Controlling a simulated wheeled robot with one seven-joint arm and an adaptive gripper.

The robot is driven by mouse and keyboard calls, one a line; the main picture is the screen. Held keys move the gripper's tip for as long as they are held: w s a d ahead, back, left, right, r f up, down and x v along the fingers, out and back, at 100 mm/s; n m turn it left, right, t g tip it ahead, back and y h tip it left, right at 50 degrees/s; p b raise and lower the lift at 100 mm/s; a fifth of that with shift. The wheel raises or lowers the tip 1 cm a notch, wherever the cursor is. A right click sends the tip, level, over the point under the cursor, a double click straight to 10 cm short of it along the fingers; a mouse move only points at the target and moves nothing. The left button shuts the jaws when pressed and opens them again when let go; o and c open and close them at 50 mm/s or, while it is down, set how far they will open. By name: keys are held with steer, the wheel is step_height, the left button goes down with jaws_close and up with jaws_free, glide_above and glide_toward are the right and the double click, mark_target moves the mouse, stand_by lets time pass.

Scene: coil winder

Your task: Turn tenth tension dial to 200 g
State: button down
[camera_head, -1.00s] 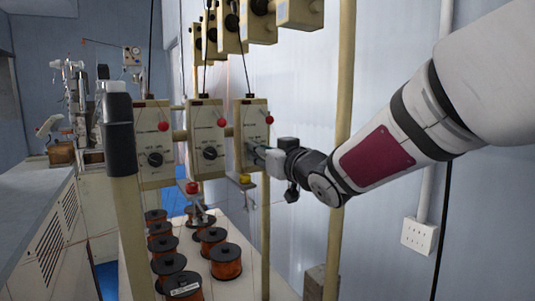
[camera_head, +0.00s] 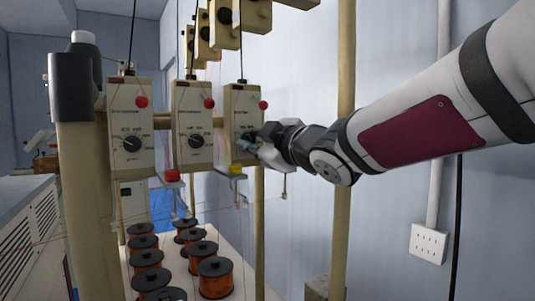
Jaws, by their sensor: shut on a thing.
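Three cream tension boxes hang in a row on the frame, each with a red knob at its upper right. The left box has a black dial (camera_head: 132,144) and the middle box has a black dial (camera_head: 196,141). On the right box (camera_head: 243,105), my gripper (camera_head: 253,143) is at the dial (camera_head: 247,138) and shut on it, coming in from the right. The fingers cover much of that dial, so its pointer and setting cannot be read. I cannot tell from the picture which box counts as the tenth.
Several copper wire spools (camera_head: 215,277) stand on the white shelf below. A thick cream post (camera_head: 90,200) is at the left and a thinner post (camera_head: 345,90) at the right. More boxes (camera_head: 226,24) hang above. A socket (camera_head: 428,243) is on the wall.

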steer(key=n+b, duration=0.3)
steer(key=n, duration=0.2)
steer(key=shift+n, duration=0.3)
stand_by(0.4)
steer(key=c, duration=1.4)
jaws_free()
steer(key=shift+o, duration=0.2)
